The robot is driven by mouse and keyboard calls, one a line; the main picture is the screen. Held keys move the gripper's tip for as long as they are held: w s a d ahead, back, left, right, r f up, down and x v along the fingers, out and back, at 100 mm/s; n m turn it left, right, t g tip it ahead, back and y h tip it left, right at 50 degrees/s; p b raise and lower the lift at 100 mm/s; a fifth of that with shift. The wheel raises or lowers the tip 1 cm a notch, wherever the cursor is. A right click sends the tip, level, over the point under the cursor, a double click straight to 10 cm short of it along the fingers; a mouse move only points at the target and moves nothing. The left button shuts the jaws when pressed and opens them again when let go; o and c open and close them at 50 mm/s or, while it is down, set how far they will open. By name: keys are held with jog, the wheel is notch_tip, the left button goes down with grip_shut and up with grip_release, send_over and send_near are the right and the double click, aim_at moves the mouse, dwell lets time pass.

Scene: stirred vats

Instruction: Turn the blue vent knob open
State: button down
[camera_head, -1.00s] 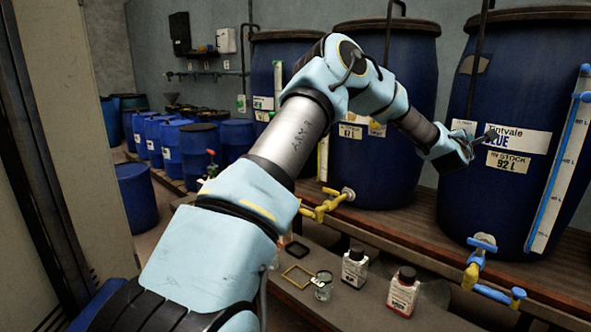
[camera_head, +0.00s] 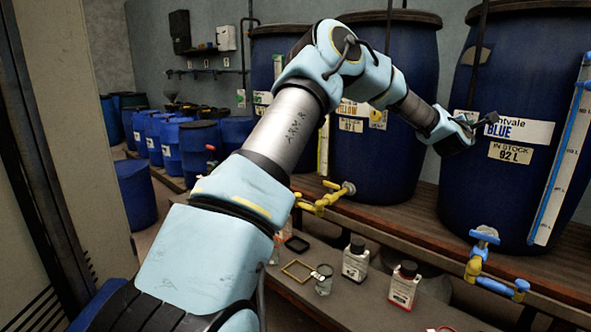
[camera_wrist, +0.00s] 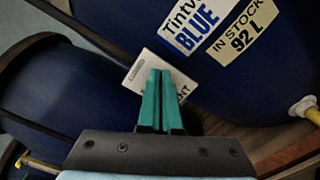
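The vat labelled Tintvale BLUE (camera_head: 478,195) stands at the right, with stock labels on its front. I cannot make out a vent knob. In the wrist view, a pale placard (camera_wrist: 136,86) ending in "NT" sits behind my fingers, which hide part of it. My gripper (camera_head: 491,118) is in front of the vat's upper side, left of the BLUE label. In the wrist view, my gripper's teal fingers (camera_wrist: 160,74) lie together with only a thin dark line between them. I see nothing held, and cannot tell whether the tips touch the placard.
A tap (camera_head: 474,268) with blue handles is low on the blue vat. The yellow vat (camera_head: 365,180) stands to its left, with a yellow tap (camera_head: 325,199). Bottles (camera_head: 404,286) and a glass jar (camera_head: 322,280) are on the low bench in front.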

jog(key=shift+w+a+r+b, duration=0.25)
jog(key=shift+w+a+b, duration=0.25)
jog(key=shift+b, duration=0.65)
jog(key=shift+s+d+r, duration=0.1)
jog(key=shift+r, duration=0.05)
jog(key=b+v, duration=0.4)
jog(key=v, duration=0.2)
jog(key=shift+s+d+r, duration=0.25)
jog(key=shift+r, duration=0.05)
dwell(0.4)
